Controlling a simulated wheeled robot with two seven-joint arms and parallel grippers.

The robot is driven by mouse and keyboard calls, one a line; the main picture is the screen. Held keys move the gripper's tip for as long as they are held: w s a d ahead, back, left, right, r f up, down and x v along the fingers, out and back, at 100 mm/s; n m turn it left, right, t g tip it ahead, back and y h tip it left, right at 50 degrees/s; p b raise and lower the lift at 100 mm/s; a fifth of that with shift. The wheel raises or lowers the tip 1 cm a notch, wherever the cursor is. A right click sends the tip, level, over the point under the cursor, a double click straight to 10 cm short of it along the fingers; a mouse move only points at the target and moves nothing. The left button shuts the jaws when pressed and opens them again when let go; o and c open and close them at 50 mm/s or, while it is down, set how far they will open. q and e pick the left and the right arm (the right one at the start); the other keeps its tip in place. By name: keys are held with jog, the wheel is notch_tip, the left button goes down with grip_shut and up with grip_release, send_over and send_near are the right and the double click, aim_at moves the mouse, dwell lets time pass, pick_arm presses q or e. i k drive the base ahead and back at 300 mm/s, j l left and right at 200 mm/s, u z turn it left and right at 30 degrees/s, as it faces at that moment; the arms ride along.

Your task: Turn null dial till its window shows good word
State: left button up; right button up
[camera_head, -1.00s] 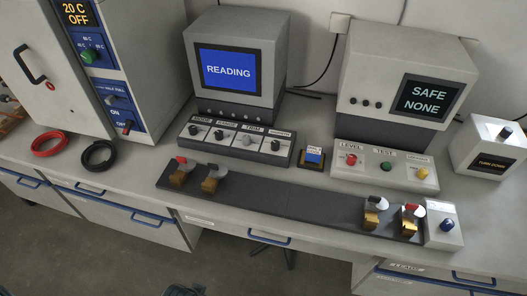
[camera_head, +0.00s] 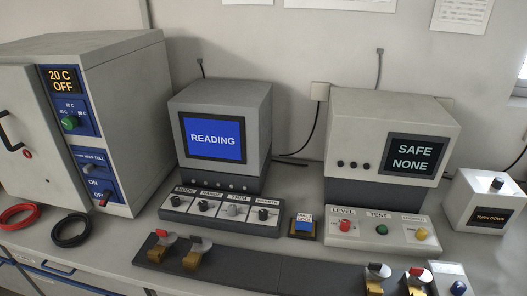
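A white box (camera_head: 476,213) with a dark knob (camera_head: 497,184) on top stands at the right end of the bench in the head view. Its front window (camera_head: 491,217) shows orange text that reads "TURN DOWN". No label naming the null dial is readable, but this is the only knob I see paired with a word window of that kind. Neither of my grippers is in view.
A blue "READING" monitor (camera_head: 212,139) stands above a knob panel (camera_head: 219,215). A "SAFE NONE" unit (camera_head: 347,139) stands behind a button panel (camera_head: 376,238). A dark clamp strip (camera_head: 250,270) runs along the front. An oven (camera_head: 110,70) and red and black cable coils (camera_head: 70,230) are left.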

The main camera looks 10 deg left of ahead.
aim_at(498, 183)
jog(key=z, duration=1.25)
